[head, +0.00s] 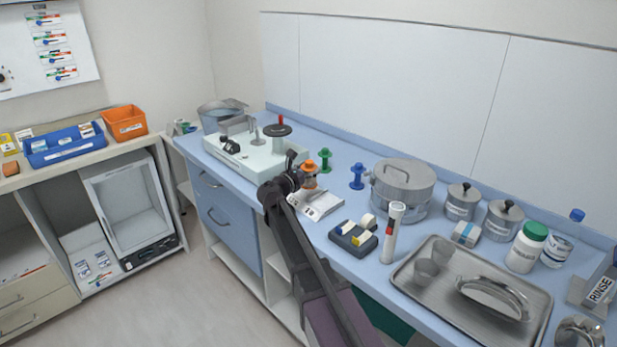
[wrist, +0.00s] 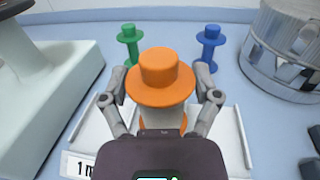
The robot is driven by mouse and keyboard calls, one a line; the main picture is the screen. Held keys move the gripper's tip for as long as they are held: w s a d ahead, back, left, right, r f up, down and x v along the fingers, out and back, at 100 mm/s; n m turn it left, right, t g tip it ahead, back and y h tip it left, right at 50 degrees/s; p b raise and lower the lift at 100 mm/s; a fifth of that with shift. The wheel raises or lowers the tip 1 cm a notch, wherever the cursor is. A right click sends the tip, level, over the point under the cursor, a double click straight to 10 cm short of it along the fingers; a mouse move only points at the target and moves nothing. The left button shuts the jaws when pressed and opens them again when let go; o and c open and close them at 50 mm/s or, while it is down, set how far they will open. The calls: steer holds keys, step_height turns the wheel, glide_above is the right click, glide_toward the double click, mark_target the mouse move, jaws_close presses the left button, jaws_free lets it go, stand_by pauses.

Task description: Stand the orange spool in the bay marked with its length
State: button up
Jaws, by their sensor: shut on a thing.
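The orange spool (wrist: 161,78) is upright between the two fingers of my gripper (wrist: 161,92), which is shut on it. Its wide orange flange and cap face up in the wrist view, with a pale body below. It also shows in the head view (head: 309,168), over the white bay tray (head: 316,208). In the wrist view the tray (wrist: 232,135) has raised side walls, and a label starting with "1" shows at its front left. No length on the spool is readable.
A green spool (head: 326,160) and a blue spool (head: 357,176) stand behind the tray. A pale machine (head: 250,155) is on the left, and a metal drum (head: 402,188) on the right. A dark block with rolls (head: 353,238) and a white tube (head: 392,232) stand nearer.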

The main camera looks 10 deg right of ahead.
steer(key=shift+w, duration=0.15)
steer(key=shift+w+d, duration=0.2)
steer(key=shift+w, duration=0.4)
step_height(320, 180, down, 4)
steer(key=b, duration=0.3)
steer(key=shift+r+b, duration=0.15)
steer(key=shift+b, duration=0.2)
steer(key=o, duration=0.9)
steer(key=shift+r, duration=0.1)
steer(key=v, duration=1)
steer(key=shift+s+a, duration=0.7)
steer(key=shift+a, duration=0.05)
